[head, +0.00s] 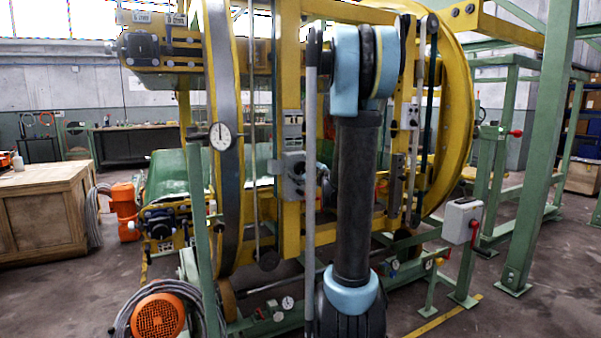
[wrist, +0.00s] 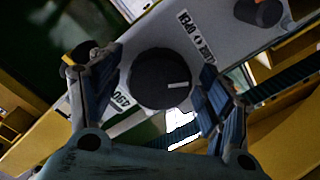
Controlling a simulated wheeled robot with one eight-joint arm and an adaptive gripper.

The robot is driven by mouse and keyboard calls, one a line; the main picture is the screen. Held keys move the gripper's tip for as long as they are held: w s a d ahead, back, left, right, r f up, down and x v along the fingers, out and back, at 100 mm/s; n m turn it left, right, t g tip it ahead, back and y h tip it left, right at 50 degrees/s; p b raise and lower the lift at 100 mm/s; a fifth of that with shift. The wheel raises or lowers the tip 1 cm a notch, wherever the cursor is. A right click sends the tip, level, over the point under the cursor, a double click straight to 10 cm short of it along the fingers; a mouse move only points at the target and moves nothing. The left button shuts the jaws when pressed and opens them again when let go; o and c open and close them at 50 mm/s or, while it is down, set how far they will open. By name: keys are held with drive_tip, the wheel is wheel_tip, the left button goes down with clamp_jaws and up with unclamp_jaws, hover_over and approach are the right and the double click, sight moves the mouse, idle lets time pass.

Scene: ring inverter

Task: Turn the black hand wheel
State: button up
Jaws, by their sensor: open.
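In the wrist view, the black hand wheel (wrist: 158,88) is a round dark knob with a short white mark on its face. It sits on a grey plate (wrist: 205,25) with printed labels, one reading "OPEN". My gripper (wrist: 153,68) is open, with one finger to the left of the wheel and one to the right. Gaps show between the wheel and both fingers; I cannot tell how far the tips are from it in depth. In the head view, my arm stands mid-picture, and I cannot make out my gripper or this wheel there.
A second black knob (wrist: 258,10) sits at the upper right of the wrist view. In the head view, a large yellow ring frame (head: 455,110) surrounds my arm. Green posts (head: 540,150) and a grey switch box (head: 463,220) stand right. A wooden crate (head: 45,215) stands left.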

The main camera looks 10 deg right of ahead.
drive_tip(key=shift+w, duration=0.1)
drive_tip(key=shift+c, duration=0.5)
drive_tip(key=c, duration=1)
drive_tip(key=shift+o, duration=0.2)
